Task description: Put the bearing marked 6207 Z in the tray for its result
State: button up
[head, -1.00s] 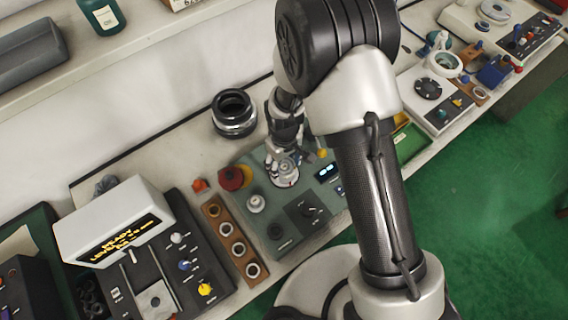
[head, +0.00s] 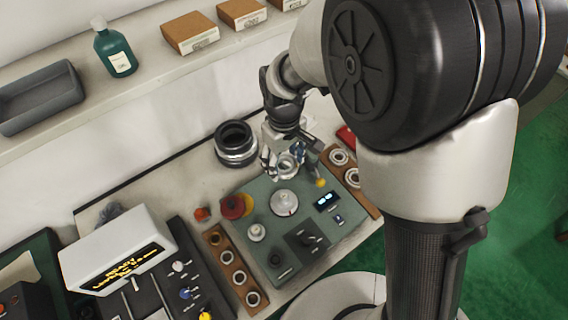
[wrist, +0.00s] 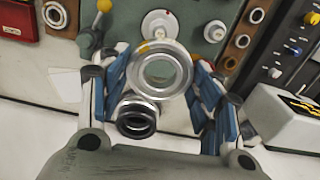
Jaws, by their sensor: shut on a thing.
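My gripper (head: 284,160) is raised above the back edge of the grey-green test panel (head: 240,200). In the wrist view, its blue-padded fingers (wrist: 165,85) are shut on a shiny metal bearing ring (wrist: 136,72), one finger on each side. The held bearing also shows small in the head view (head: 289,163). Its marking cannot be read. A pale round plate with a red mark (head: 284,203) is bare on the panel, below the gripper.
A dark ringed cylinder (head: 236,146) stands on the bench behind the panel. Wooden strips with rings lie left (head: 228,256) and right (head: 352,178) of the panel. A red box (head: 346,137) is at the back right. A white display box (head: 115,248) stands left.

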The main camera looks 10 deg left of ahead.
jog(key=shift+r+p, duration=1.65)
jog(key=shift+r, duration=0.75)
